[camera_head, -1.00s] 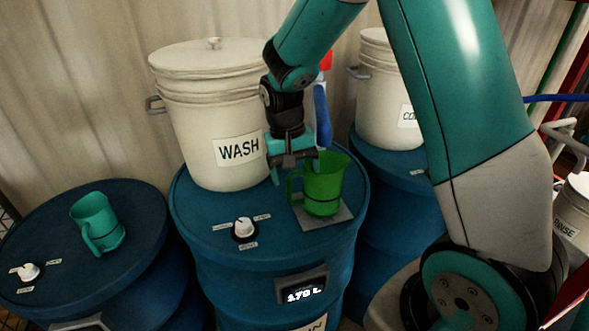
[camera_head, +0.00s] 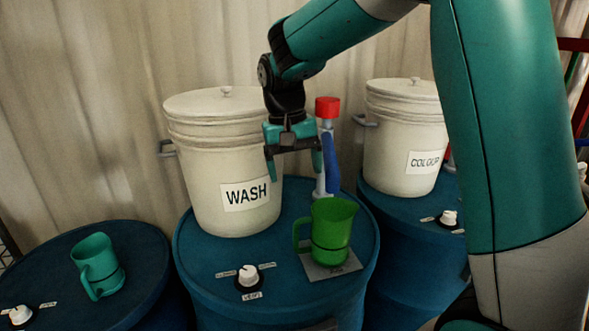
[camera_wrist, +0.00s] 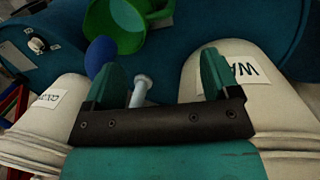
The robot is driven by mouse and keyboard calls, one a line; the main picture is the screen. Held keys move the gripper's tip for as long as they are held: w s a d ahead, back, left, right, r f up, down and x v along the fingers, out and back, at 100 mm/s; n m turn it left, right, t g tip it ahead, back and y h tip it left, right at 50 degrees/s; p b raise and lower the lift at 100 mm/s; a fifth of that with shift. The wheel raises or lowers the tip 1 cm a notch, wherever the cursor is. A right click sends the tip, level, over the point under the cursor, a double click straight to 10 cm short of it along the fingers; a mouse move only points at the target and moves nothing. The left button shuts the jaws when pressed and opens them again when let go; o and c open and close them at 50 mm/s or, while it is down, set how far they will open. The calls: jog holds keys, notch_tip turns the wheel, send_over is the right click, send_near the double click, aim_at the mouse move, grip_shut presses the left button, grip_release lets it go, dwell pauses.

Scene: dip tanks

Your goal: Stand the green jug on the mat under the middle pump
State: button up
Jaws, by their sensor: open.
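The green jug (camera_head: 333,232) stands upright on the grey mat (camera_head: 322,273) on the middle blue drum, its handle to the left. The pump (camera_head: 327,150), with a red top and blue lever, rises behind the jug. My gripper (camera_head: 295,172) is open and empty, above and behind the jug, in front of the pump and the WASH tub. In the wrist view, the open fingers (camera_wrist: 162,78) point toward the drum top, and the green jug (camera_wrist: 113,22) is beyond them at the top, apart from them.
The white WASH tub (camera_head: 222,165) stands at the drum's back left. The COLOUR tub (camera_head: 405,140) stands on the right drum. A teal jug (camera_head: 97,266) stands on the left drum. A white knob (camera_head: 248,275) is on the middle drum's front.

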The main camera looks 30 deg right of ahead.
jog(key=s+a+n+y, duration=0.2)
jog(key=s+a+n, duration=0.3)
jog(key=s, duration=0.6)
jog(key=s+a+n+t+y, duration=0.1)
jog(key=s+a+n+y, duration=0.2)
jog(key=s+a+n, duration=0.3)
jog(key=s+a, duration=0.4)
jog(key=s, duration=0.1)
jog(key=shift+s+a+n+t, duration=0.2)
jog(key=shift+s+n+t, duration=0.05)
jog(key=shift+n+t, duration=0.05)
dwell(1.3)
